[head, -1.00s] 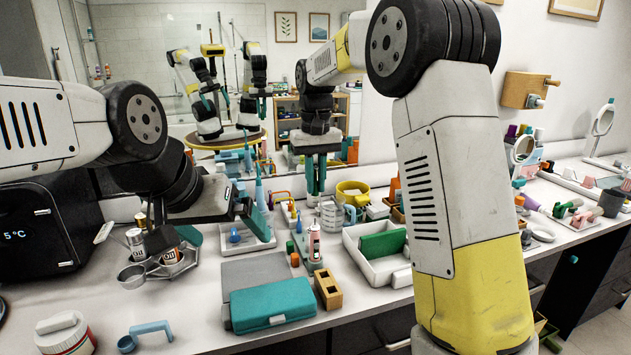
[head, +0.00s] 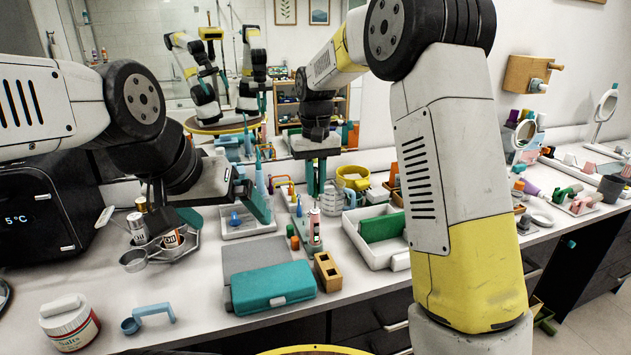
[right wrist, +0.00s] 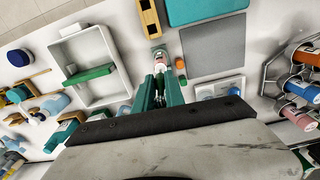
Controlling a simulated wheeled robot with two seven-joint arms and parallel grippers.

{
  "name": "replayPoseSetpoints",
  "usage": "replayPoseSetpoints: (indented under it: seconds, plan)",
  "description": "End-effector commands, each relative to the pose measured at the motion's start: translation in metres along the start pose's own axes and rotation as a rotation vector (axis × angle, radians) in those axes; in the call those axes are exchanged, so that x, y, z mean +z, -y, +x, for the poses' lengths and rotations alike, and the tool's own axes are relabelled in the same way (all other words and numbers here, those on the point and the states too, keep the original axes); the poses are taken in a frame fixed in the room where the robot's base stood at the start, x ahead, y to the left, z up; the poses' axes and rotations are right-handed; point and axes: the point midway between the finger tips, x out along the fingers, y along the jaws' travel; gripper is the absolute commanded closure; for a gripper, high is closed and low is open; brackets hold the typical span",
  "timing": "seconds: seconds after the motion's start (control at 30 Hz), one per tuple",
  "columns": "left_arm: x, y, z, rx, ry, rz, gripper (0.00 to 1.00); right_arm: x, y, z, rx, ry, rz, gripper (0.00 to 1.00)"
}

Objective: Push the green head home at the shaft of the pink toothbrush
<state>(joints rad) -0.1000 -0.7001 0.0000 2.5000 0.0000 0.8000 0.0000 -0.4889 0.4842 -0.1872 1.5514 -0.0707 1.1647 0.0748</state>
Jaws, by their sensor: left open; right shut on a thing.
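Whether the head touches the shaft I cannot tell. In the right wrist view the fingers (right wrist: 160,92) line up closely with the toothbrush. My left gripper (head: 224,212) is open and empty, left of the stand.
A teal case (head: 272,287) and a wooden block with holes (head: 328,270) lie in front of the stand. A white tray with a green block (head: 382,228) is to its right. Orange (head: 295,243) and green cylinders stand close left. Cans in a grey rack (head: 170,240) are further left.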

Motion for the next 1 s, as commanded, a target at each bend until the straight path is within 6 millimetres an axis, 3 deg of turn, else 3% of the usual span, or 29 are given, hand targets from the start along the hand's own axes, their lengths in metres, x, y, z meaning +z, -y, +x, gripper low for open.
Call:
replayPoseSetpoints:
  seconds: [1.0]
  plan:
    - [0.0, 0.0, 0.0, 0.0, 0.0, 0.0, 0.0, 0.0, 0.0, 0.012, 0.0, 0.001, 0.0, 1.0]
